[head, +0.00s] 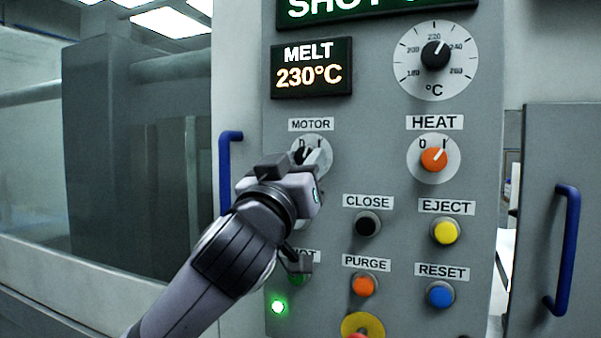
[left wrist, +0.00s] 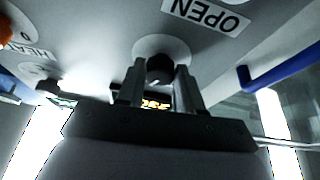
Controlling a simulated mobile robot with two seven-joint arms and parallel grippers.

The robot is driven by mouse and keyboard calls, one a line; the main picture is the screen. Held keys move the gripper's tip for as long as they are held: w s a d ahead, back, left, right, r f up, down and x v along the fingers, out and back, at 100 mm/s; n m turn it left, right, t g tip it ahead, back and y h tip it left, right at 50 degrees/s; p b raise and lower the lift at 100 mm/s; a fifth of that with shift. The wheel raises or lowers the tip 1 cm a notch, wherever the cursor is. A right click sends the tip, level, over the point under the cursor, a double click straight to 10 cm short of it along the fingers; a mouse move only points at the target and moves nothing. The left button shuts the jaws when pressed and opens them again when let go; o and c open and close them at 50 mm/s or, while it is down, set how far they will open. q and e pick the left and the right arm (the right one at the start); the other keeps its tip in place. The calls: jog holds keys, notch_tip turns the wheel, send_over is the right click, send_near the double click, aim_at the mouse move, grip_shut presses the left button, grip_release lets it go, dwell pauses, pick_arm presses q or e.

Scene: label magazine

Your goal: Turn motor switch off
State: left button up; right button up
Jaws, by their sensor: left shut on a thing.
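The motor switch is a black knob on a round white dial (head: 322,146) marked 0 and I, under the MOTOR label (head: 311,125). My left gripper (head: 303,162) reaches up to it from the lower left and hides much of the knob. In the left wrist view, the black knob (left wrist: 160,68) sits between the two fingers of my left gripper (left wrist: 160,88), which is shut on it. The knob's exact pointing is hard to tell behind the gripper. My right gripper is in neither view.
To the right is the orange HEAT knob (head: 433,159). Below are the black CLOSE button (head: 368,224), yellow EJECT (head: 445,232), orange PURGE (head: 365,285) and blue RESET (head: 440,294). A green light (head: 278,306) glows. A blue handle (head: 228,172) stands left of the panel.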

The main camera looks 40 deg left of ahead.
pick_arm(q)
jog(key=shift+d+r+n+g+y+b, duration=0.15)
jog(key=shift+n+g+y, duration=0.75)
jog(key=shift+n, duration=1.65)
jog(key=shift+d+n+g+y+b, duration=0.1)
jog(key=shift+n+g+y, duration=0.8)
jog(key=shift+n, duration=1.7)
jog(key=shift+d+r+n+g+y+b, duration=0.15)
jog(key=shift+n+g+y, duration=0.7)
jog(key=shift+n, duration=1.7)
jog(key=shift+y, duration=0.25)
jog(key=o, duration=1)
jog(key=shift+o, duration=0.2)
jog(key=shift+f, duration=0.1)
